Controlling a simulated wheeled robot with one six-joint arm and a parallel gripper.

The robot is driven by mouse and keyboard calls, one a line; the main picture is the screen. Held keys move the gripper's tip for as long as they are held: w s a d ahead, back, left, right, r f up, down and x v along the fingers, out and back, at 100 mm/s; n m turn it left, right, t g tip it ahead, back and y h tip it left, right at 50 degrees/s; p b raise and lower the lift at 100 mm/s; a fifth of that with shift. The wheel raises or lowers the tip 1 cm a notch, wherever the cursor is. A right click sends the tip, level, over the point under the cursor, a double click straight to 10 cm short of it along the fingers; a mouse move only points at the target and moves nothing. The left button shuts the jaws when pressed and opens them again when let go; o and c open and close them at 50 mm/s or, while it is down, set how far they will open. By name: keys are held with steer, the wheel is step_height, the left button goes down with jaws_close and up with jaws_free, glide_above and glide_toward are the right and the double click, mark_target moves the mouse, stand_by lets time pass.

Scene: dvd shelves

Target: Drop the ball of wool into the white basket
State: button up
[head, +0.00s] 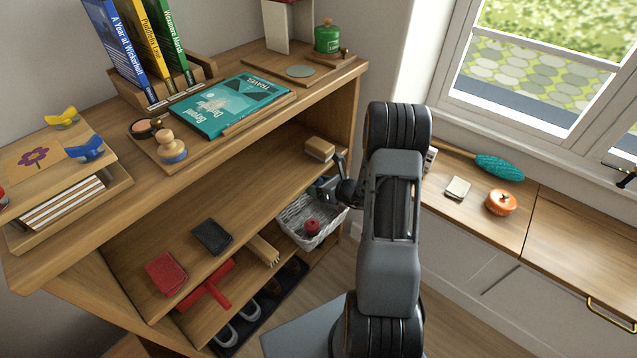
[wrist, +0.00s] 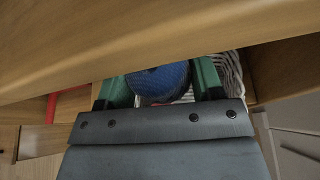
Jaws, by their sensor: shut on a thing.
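The ball of wool is blue and sits between the green fingers of my gripper (wrist: 160,84) in the wrist view, where the ball (wrist: 158,76) is partly cut off by a wooden board. In the head view my gripper (head: 338,188) is at the right end of the shelves, with a bit of the blue ball (head: 322,184) showing. The white woven basket (head: 331,231) is just below the ball, on a lower shelf, with a red item (head: 312,226) inside. Part of the basket (wrist: 232,70) shows behind the right finger in the wrist view.
A wooden shelf board (wrist: 100,50) crosses close in front of my gripper in the wrist view. A wooden block (head: 320,148) lies on the shelf above the basket. A red T-shaped item (head: 209,290) and a wooden brush (head: 263,249) lie left of the basket.

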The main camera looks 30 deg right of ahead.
steer(key=shift+a+f+b, duration=0.15)
steer(key=shift+f+b, duration=1.15)
steer(key=shift+f, duration=0.85)
steer(key=o, duration=1)
steer(key=p+v, duration=0.3)
steer(key=v, duration=1)
steer(key=shift+s+d+r+p, duration=0.15)
steer(key=shift+s+d+p, duration=0.1)
steer(key=shift+p, duration=0.1)
